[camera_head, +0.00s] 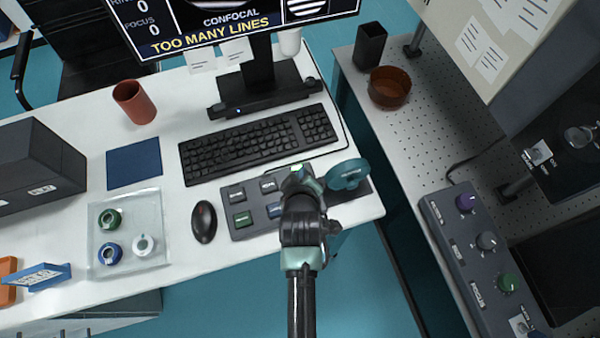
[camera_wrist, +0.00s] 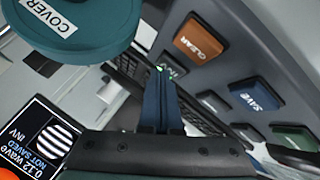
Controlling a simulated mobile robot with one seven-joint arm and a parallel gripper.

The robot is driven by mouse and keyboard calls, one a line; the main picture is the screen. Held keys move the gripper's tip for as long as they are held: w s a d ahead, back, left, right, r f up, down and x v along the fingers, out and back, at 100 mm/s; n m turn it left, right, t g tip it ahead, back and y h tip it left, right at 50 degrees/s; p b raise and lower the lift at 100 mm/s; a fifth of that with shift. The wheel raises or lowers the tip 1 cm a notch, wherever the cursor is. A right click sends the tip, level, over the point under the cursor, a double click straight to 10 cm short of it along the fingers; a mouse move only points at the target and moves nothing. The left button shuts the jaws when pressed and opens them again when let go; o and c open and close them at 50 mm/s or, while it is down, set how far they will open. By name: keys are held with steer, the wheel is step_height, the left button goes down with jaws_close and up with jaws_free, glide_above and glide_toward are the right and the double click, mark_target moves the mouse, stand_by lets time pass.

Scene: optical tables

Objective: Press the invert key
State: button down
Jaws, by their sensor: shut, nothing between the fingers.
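The key pad (camera_head: 255,230) lies on the white table right of the mouse. It carries grey keys, a green key (camera_head: 242,219) and a blue key (camera_head: 275,210). In the wrist view the orange CLEAR key (camera_wrist: 199,41) and blue SAVE key (camera_wrist: 256,94) are readable. Contact is unclear.
A teal round COVER piece (camera_head: 347,173) stands close beside my gripper. The keyboard (camera_head: 258,145) and monitor (camera_head: 225,22), reading TOO MANY LINES, are behind. The mouse (camera_head: 204,222) is left. A small screen (camera_wrist: 40,135) reads 0.12 wave, NOT SAVED, INV.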

stand_by(0.4)
steer(key=shift+r+p, duration=0.75)
steer(key=shift+p, duration=0.15)
step_height(320, 180, up, 5)
steer(key=p, duration=0.5)
steer(key=shift+r, duration=0.1)
stand_by(0.4)
